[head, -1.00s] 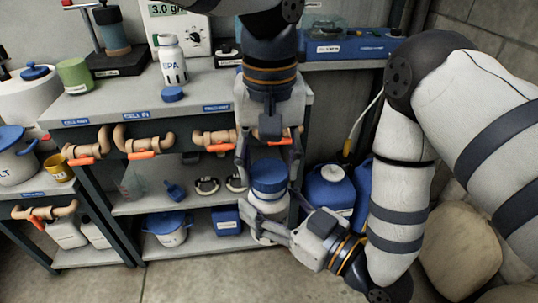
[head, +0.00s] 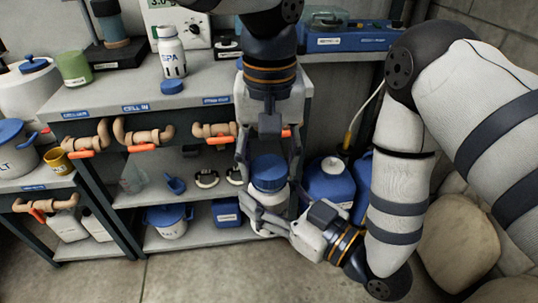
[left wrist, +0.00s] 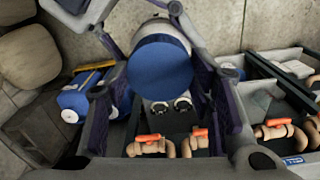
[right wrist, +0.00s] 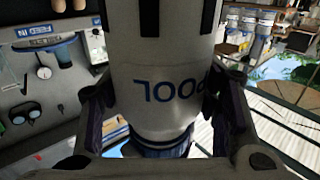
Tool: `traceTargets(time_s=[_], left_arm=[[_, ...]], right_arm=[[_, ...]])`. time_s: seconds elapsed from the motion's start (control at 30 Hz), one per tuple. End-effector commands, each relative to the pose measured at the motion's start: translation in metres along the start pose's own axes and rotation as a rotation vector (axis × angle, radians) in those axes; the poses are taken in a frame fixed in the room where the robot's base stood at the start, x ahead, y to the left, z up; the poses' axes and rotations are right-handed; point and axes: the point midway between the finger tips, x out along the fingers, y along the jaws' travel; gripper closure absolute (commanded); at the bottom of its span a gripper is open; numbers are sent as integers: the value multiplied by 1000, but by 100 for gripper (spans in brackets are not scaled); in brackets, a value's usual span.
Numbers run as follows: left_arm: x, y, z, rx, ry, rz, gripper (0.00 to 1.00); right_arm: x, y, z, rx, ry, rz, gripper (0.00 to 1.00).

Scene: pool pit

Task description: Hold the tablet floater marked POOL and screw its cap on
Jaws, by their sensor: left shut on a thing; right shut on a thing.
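The white tablet floater (head: 272,199) is upright below my left gripper in the head view. Its blue cap (head: 268,169) sits at its top; I cannot tell whether the threads are engaged. The right wrist view shows the floater (right wrist: 125,75) close up, with POOL upside down and dark slots in its wall. My right gripper (head: 268,220) is shut on the floater's body from the lower right. My left gripper (head: 270,178) comes from above and is shut on the cap. The left wrist view shows the cap's round top (left wrist: 160,75) between the fingers.
Behind is a grey bench (head: 200,95) with a slotted white bottle (head: 172,55) and a loose blue cap (head: 171,87). Orange-handled pipe valves (head: 143,138) line its front edge. A blue jug (head: 331,182) stands just right of the floater. Concrete floor (head: 190,280) is open in front.

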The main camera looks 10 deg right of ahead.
Motion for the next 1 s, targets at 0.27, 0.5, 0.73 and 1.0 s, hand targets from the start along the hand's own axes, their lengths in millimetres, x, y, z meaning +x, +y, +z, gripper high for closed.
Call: traceTargets(time_s=[0.27,0.5,0.73,1.0], left_arm=[[1,0,0,230,0,0,66],[2,1,1,1149,0,2,66],[2,2,2,1964,1,2,66],[2,1,2,2158,0,-1,47]], right_arm=[[0,0,-1,0,2,0,100],[0,0,0,0,1,0,100],[0,0,0,0,1,0,100],[0,0,0,0,0,0,100]])
